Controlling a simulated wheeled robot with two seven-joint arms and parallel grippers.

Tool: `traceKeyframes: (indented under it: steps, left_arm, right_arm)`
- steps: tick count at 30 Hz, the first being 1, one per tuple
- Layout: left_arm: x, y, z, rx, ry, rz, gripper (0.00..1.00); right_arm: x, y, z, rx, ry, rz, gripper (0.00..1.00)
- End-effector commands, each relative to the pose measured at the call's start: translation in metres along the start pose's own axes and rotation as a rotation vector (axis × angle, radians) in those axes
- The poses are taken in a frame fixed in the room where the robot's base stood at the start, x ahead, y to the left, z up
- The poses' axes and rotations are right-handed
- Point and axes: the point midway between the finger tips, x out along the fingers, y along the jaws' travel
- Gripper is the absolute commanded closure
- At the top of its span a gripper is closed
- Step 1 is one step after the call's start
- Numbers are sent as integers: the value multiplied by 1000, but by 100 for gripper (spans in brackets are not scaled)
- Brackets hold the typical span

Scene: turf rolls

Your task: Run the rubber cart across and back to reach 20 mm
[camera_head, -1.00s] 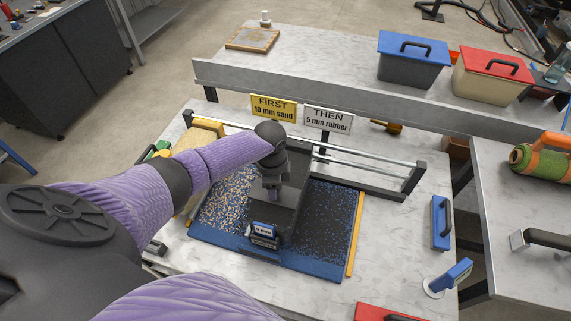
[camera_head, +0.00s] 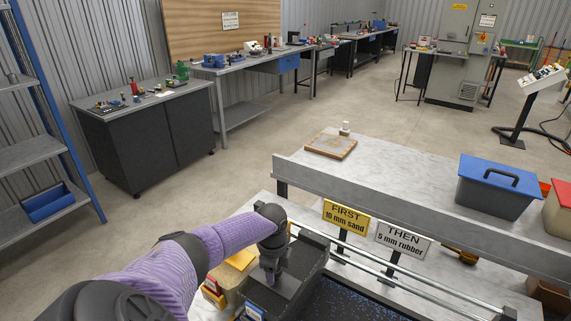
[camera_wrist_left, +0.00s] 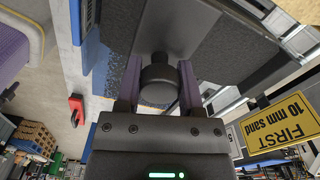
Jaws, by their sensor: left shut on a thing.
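My left gripper (camera_head: 272,270) is shut on the dark knob (camera_wrist_left: 158,82) of the dark cart (camera_head: 287,298), its purple fingers on both sides of the knob in the wrist view. The cart sits at the left end of the rails (camera_head: 410,284), over the tray. Dark, blue-speckled fill (camera_head: 350,302) shows to its right; the rest of the tray is cut off by the lower edge. A yellow sign (camera_head: 345,215) reads "FIRST 10 mm sand" and a white sign (camera_head: 402,241) reads "THEN 5 mm rubber". My right gripper is out of view.
A yellow and beige object (camera_head: 238,264) stands close to the cart's left. A raised pale ledge (camera_head: 400,212) runs behind the rails, with a blue-lidded bin (camera_head: 497,187) and a wooden board (camera_head: 330,146) beyond it. The rails right of the cart look clear.

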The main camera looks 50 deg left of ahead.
Motion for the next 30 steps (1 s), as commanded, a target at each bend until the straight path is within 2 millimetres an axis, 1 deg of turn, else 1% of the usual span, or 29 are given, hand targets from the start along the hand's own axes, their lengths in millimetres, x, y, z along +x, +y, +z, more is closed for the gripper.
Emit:
traceKeyframes:
  steps: [3, 7, 19, 20, 21, 23, 24, 25, 30]
  left_arm:
    - [0, -3, 7, -2, 0, -4, 100]
    - [-1, -4, 10, -1, 0, -4, 100]
    - [-2, -5, 13, -1, -4, -6, 100]
    - [-2, -5, 13, -1, -4, -6, 48]
    - [-2, -4, 13, -1, -4, -5, 39]
    - [-2, -4, 13, -1, -3, -4, 26]
    - [-1, -4, 12, -1, -3, -4, 18]
    - [-1, -4, 12, -1, -2, -3, 16]
    - [-1, -4, 12, 0, -1, -2, 16]
  right_arm:
    - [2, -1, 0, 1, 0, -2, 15]
    - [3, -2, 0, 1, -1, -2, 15]
    - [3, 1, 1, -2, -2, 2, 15]
    - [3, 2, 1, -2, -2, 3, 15]
    - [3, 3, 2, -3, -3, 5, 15]
    - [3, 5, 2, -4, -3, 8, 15]
    - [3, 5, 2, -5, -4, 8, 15]
    - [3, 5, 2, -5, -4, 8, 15]
    - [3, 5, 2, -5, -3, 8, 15]
